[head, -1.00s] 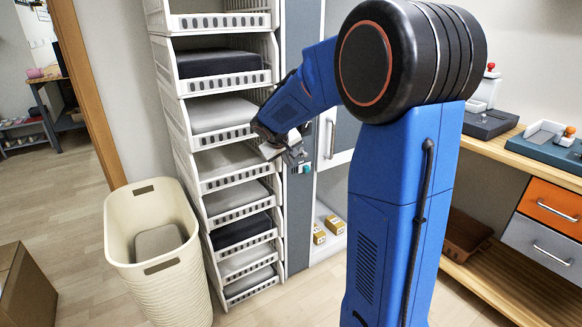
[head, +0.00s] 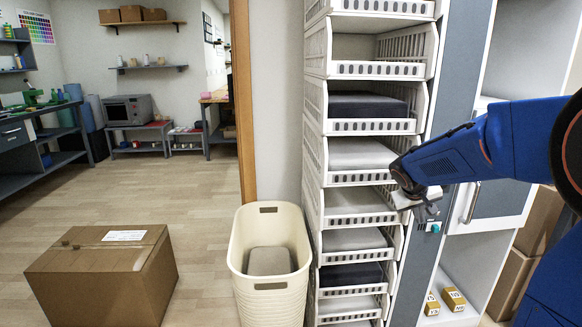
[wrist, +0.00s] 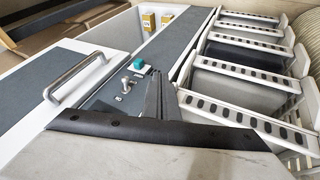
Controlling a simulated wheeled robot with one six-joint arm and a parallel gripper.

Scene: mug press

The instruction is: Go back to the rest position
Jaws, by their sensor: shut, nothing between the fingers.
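My gripper (head: 428,212) is shut and empty at the end of my blue arm. In the head view it hangs in front of the grey panel beside the rack of white bins (head: 372,124). In the wrist view the gripper (wrist: 155,97) shows near the middle, close to a small metal knob (wrist: 139,64) and a green button (wrist: 139,66) on the grey panel. I cannot tell whether it touches the panel. The button also shows in the head view (head: 434,228), just below the gripper.
A cream basket (head: 240,262) with a grey item inside stands left of the rack. A cardboard box (head: 100,280) sits on the floor further left. Small yellow boxes (head: 453,299) lie on a low shelf at right. Open floor (head: 190,195) lies at left.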

